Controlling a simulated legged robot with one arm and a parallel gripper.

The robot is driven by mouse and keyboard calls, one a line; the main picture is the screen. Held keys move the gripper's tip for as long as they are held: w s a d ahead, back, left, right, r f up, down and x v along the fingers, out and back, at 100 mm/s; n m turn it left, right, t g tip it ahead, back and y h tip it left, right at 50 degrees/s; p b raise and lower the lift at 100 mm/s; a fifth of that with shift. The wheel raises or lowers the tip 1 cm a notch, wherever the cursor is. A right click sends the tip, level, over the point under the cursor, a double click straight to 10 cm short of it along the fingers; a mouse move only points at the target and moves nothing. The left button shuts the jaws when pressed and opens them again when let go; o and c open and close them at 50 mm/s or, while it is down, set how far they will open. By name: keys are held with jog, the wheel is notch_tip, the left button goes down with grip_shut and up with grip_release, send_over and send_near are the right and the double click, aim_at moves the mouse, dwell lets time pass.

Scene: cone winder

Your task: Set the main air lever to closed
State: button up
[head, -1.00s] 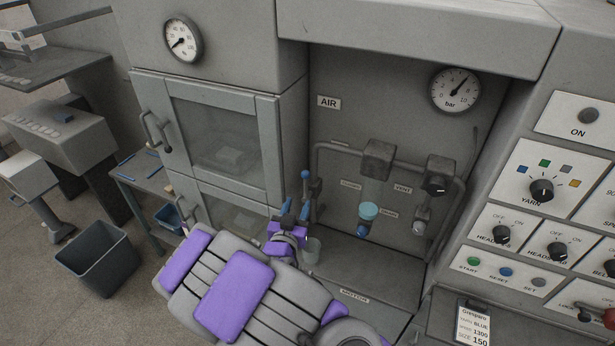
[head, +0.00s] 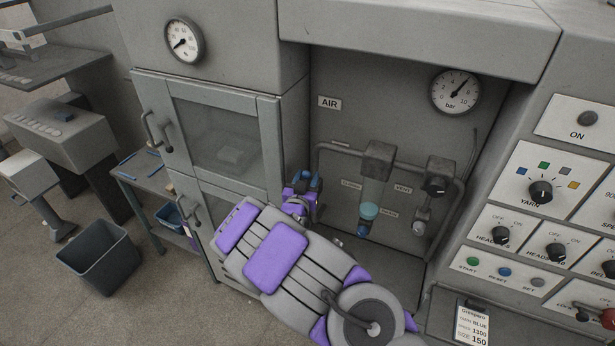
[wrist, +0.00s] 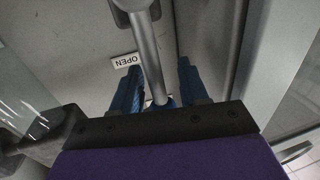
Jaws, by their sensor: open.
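The main air lever (wrist: 149,55) shows in the wrist view as a grey bar with a bit of blue at its near end. It runs between the two blue fingers of my gripper (wrist: 161,80), with a visible gap to the right finger; contact with the left finger is unclear. An OPEN label (wrist: 125,60) is on the panel beside the lever, left of it. In the head view my gripper (head: 306,181) is open at the left side of the air bay and hides the lever. The AIR sign (head: 329,103) is above it.
Pipework with a filter unit (head: 374,180) and a black regulator knob (head: 435,187) stands right of my gripper. A glass-fronted cabinet (head: 270,145) borders it on the left. The switch panel (head: 540,190) is far right, and a grey bin (head: 97,262) stands on the floor.

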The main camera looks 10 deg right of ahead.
jog(key=shift+w+d, duration=0.15)
jog(key=shift+w, duration=0.2)
jog(key=shift+c, duration=0.4)
grip_shut()
